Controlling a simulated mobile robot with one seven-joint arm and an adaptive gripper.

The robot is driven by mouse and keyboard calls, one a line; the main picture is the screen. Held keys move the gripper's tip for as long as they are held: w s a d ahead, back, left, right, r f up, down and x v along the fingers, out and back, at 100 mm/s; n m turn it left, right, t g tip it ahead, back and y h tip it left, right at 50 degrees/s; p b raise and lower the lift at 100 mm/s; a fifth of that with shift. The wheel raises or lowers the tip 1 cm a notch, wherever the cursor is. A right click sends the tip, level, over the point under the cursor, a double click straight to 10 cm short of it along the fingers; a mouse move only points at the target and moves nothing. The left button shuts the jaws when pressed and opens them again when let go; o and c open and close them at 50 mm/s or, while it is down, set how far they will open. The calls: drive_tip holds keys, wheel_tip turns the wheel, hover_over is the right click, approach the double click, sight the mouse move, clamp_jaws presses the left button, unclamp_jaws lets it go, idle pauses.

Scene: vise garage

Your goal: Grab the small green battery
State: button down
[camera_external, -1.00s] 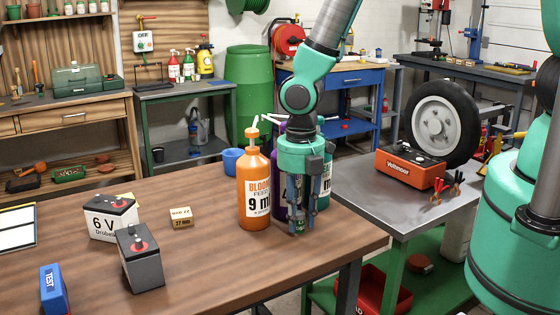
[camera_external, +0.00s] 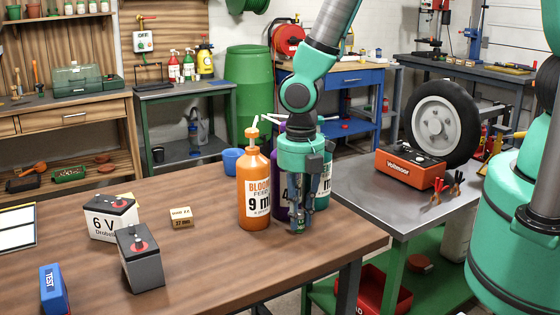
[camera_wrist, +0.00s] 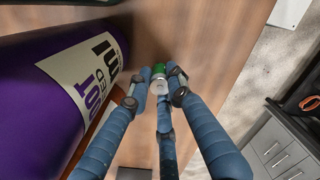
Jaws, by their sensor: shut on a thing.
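The small green battery (camera_wrist: 159,70) shows in the wrist view as a green body with a pale metal end, between my fingertips. My gripper (camera_wrist: 159,88) is shut on it, with fingers on both sides and another finger below it in the picture. In the external view my gripper (camera_external: 298,228) points down at the wooden table, right of the orange bottle. The battery is hidden by the fingers there, and I cannot tell whether it touches the table.
An orange pump bottle (camera_external: 254,190) stands close left of my gripper, and a purple bottle (camera_external: 279,185) and a teal bottle (camera_external: 324,185) stand behind it. Two larger batteries (camera_external: 140,262) (camera_external: 108,218) and a small box (camera_external: 181,217) are further left. The table's right edge is near.

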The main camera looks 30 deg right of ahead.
sight(299, 211)
drive_tip(key=shift+r, duration=0.75)
wheel_tip(299, 211, up, 2)
drive_tip(key=shift+r+p, duration=0.15)
drive_tip(key=shift+p, duration=0.2)
drive_tip(key=s+d, duration=0.3)
drive_tip(key=s, duration=0.1)
drive_tip(key=s+d, duration=0.4)
drive_tip(key=s+d+r+p, duration=0.1)
drive_tip(key=s+d, duration=0.2)
drive_tip(key=s, duration=0.1)
drive_tip(key=shift+d, duration=0.3)
